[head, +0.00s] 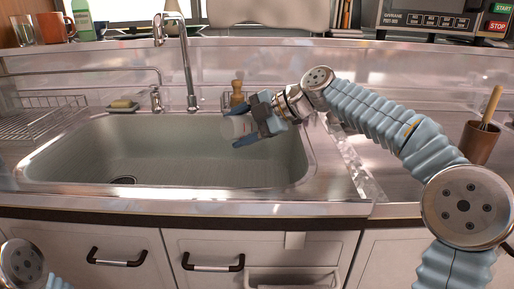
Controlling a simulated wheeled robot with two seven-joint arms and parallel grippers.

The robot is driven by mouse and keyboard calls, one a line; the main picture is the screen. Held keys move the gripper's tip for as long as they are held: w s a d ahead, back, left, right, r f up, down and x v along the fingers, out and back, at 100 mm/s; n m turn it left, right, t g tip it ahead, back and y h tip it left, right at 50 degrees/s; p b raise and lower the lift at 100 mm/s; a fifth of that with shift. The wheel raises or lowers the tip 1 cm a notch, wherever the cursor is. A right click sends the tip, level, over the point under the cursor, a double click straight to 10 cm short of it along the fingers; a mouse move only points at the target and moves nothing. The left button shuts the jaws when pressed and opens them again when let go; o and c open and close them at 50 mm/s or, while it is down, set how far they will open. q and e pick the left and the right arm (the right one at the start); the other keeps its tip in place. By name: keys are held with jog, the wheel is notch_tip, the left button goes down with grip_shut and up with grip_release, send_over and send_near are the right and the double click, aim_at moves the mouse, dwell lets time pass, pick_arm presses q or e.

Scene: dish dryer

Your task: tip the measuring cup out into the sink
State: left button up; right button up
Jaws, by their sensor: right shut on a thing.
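My right gripper (243,127) reaches in from the right over the right part of the sink. It is shut on a pale, see-through measuring cup (235,127), which looks tilted. The cup is partly hidden by the blue fingers, and I cannot tell whether anything is in it. The sink (110,160) is a wide metal basin below the cup, with a dark drain (123,180) at its front left. The left gripper is out of view; only a bit of my left arm shows at the bottom left.
A tall faucet (188,70) stands behind the sink. A wooden-handled brush (237,95) is just behind the cup. A soap dish (122,105) sits at the back rim and a wire rack (40,118) at the left. A brown pot (480,142) stands at the right.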

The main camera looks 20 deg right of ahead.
jog(key=shift+w+d+r+m+y+b, duration=0.15)
jog(key=shift+d+r+m+y+b, duration=0.2)
jog(key=shift+y+b, duration=0.3)
jog(key=shift+w+d+r+m+y+b, duration=0.15)
jog(key=shift+d+m+y+b, duration=0.1)
jog(key=shift+m+y+b, duration=0.4)
dwell(1.3)
jog(key=shift+d+r+g+y+b, duration=0.15)
jog(key=shift+g+y+b, duration=0.15)
jog(key=shift+b, duration=0.2)
jog(key=shift+w+d+r+m+y, duration=0.1)
jog(key=shift+d+r+m+y, duration=0.15)
jog(key=shift+r, duration=0.2)
jog(key=shift+w+d+r+m+y, duration=0.1)
jog(key=shift+r+m+y, duration=0.15)
jog(key=shift+r+y, duration=0.15)
dwell(0.7)
jog(key=shift+w+d+r+m+y, duration=0.1)
jog(key=shift+d+r+m+y, duration=0.1)
jog(key=shift+r, duration=0.25)
jog(key=shift+w+d+r+m+y, duration=0.1)
jog(key=shift+r+m+y, duration=0.1)
jog(key=shift+r, duration=0.25)
dwell(0.9)
